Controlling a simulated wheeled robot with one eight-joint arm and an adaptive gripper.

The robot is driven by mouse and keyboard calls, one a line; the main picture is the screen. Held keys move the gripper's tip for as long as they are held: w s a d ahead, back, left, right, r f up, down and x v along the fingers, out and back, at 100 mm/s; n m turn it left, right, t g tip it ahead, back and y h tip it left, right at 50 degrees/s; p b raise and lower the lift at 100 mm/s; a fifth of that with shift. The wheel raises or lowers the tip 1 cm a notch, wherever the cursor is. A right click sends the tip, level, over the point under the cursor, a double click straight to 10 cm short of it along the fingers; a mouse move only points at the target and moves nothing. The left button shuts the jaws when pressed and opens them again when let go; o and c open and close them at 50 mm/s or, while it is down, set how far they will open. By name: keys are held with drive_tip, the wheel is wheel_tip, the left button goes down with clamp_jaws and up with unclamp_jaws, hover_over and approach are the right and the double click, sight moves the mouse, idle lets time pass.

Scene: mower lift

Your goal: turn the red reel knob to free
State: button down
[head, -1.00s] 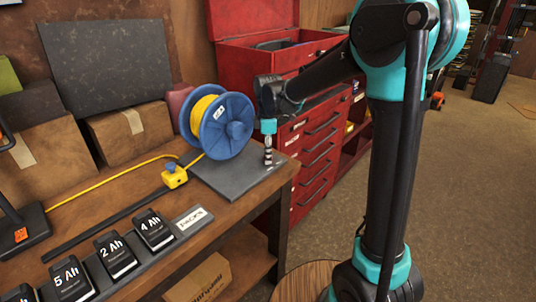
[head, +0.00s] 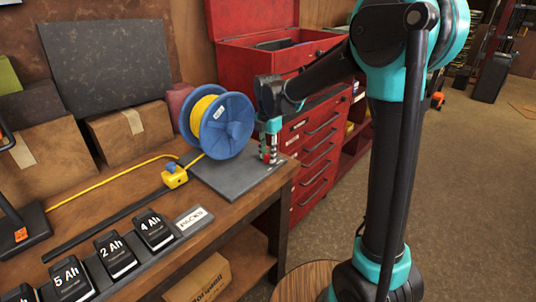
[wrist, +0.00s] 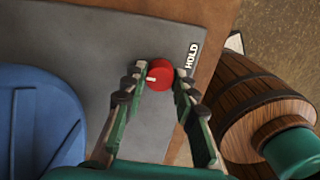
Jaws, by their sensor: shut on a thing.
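The red reel knob (wrist: 159,75) sits on the grey reel plate (wrist: 110,40) in the wrist view, with a pale pointer mark on its left side. A "HOLD" label (wrist: 191,55) is on the plate to the right of the knob. My gripper (wrist: 158,80) is shut on the knob, one finger on each side. In the head view my gripper (head: 269,152) is upright at the right edge of the plate, and the knob is mostly hidden by it. The blue reel (head: 226,125) with yellow line stands left of my gripper.
A yellow block (head: 175,177) sits on the yellow line at the front left of the plate. Several black batteries (head: 117,255) stand along the bench front. A red tool chest (head: 320,150) is behind my gripper. A wooden barrel (wrist: 255,105) is right of the bench.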

sight(268, 155)
drive_tip(key=shift+n, duration=0.3)
drive_tip(key=c, duration=1.2)
unclamp_jaws()
drive_tip(key=shift+r, duration=0.15)
wheel_tip(268, 155, up, 12)
drive_tip(key=shift+f, duration=0.1)
